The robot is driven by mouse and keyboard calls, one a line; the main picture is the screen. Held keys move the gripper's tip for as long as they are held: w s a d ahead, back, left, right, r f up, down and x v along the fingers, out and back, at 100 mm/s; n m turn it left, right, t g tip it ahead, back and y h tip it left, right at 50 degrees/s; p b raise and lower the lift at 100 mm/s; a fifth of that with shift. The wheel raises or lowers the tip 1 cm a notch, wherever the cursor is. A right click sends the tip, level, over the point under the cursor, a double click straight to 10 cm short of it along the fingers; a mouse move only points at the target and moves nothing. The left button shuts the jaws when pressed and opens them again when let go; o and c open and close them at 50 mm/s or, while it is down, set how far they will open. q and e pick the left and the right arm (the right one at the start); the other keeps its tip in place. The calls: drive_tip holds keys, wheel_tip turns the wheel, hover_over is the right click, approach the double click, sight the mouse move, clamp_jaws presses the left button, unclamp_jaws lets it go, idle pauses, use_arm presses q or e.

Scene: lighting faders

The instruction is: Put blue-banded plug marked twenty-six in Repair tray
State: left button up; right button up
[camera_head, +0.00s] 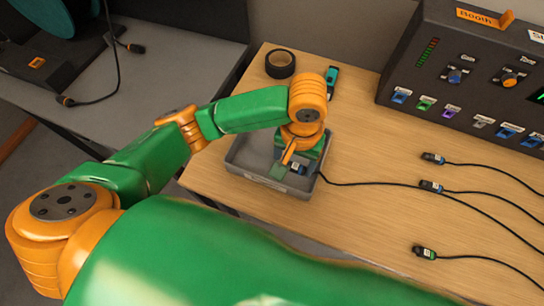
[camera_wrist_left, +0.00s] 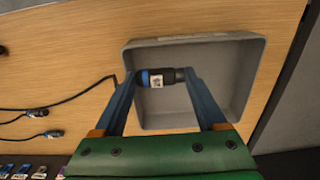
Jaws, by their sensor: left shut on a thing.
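A blue-banded plug with a white label (camera_wrist_left: 156,79) is between the fingers of my left gripper (camera_wrist_left: 160,82). The number on its label is too small to read. In the head view the plug (camera_head: 299,168) shows beside the gripper (camera_head: 290,160), over the grey tray (camera_head: 240,160). The tray (camera_wrist_left: 200,38) lies behind the plug in the left wrist view, and its label is not legible. The plug's black cable runs out over the tray's side. Whether the plug touches the tray floor is unclear. My right gripper is not in view.
Several cabled plugs lie on the wooden table, two with blue (camera_head: 432,158) (camera_head: 430,186) and one with green (camera_head: 424,252). A black tape roll (camera_head: 280,64) and a teal tool (camera_head: 332,80) lie behind the tray. A dark control box (camera_head: 470,80) stands at the back right.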

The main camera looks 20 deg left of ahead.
use_arm(q)
drive_tip(key=w+a+f, duration=0.1)
drive_tip(key=a+f, duration=0.2)
drive_tip(key=f, duration=0.1)
drive_tip(key=w+a+f, duration=0.1)
drive_tip(key=a+f, duration=0.1)
drive_tip(key=shift+w+a, duration=0.3)
wheel_tip(320, 180, down, 3)
drive_tip(key=shift+w+f, duration=0.1)
drive_tip(key=shift+f, duration=0.1)
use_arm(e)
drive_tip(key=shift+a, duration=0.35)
use_arm(q)
drive_tip(key=shift+f, duration=0.1)
drive_tip(key=o, duration=1.3)
drive_tip(key=shift+r, duration=0.2)
wheel_tip(320, 180, up, 12)
drive_tip(key=shift+p, duration=0.35)
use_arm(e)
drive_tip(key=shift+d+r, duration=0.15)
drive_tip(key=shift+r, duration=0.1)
use_arm(q)
drive_tip(key=shift+f, duration=0.15)
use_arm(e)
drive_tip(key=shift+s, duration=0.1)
